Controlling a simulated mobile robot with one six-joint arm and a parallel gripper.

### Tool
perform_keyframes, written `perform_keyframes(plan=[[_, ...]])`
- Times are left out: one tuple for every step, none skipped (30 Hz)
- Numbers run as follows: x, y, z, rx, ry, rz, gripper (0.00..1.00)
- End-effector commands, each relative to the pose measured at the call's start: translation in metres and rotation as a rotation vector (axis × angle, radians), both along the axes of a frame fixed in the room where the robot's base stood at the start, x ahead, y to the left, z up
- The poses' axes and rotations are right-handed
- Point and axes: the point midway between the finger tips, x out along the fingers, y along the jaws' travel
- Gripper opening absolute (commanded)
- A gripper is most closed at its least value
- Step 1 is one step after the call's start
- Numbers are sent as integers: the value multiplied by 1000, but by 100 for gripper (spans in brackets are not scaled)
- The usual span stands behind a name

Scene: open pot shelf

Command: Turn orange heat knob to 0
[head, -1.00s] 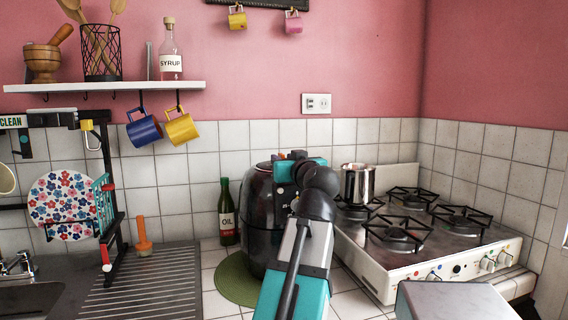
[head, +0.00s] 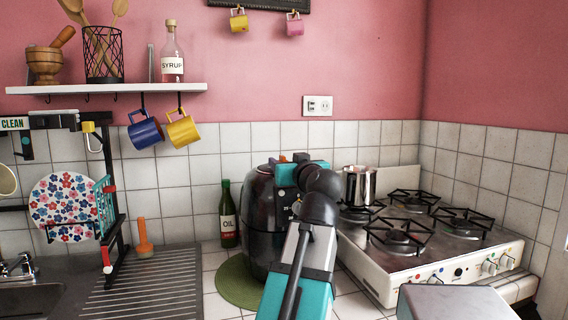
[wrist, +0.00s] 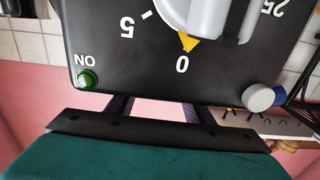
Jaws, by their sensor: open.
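The black appliance (head: 262,215) stands on a round green mat, with my gripper (head: 290,170) at its upper right side. In the wrist view its dark panel (wrist: 110,50) appears upside down. A grey-white knob (wrist: 205,15) there has an orange pointer (wrist: 189,42) directed at, or very near, the 0 mark. The knob is cut off by the frame's top edge. My gripper is open. Its dark fingers show beside the panel in the wrist view, but their tips are hidden, so contact with the knob cannot be told. A small orange spot (head: 283,158) shows beside my gripper.
The panel also bears a green ON button (wrist: 88,79) and a grey round knob (wrist: 258,97). A stove (head: 420,260) with a metal pot (head: 359,186) stands close on the right. An oil bottle (head: 228,215) stands to the left. A shelf (head: 110,88) with hanging mugs is above.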

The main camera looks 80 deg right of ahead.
Motion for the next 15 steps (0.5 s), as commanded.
perform_keyframes(plan=[[-2,5,0,-1,0,-1,47],[-3,8,0,-1,0,-1,47],[-5,12,0,-1,0,-1,47],[-6,15,0,-1,0,-1,47],[-7,18,0,-1,0,-1,47],[-10,23,-1,-1,0,-2,47],[-12,26,-1,-1,0,-2,47],[-14,30,-1,0,1,-2,47],[-16,35,-1,0,0,-2,47],[-17,39,-1,-1,0,-2,47],[-19,43,-1,-2,-1,-1,47],[-22,49,-1,-1,0,-2,47],[-24,53,-1,-1,0,-2,47],[-26,57,-1,-1,0,-2,47],[-28,62,-1,-1,0,-2,47]])
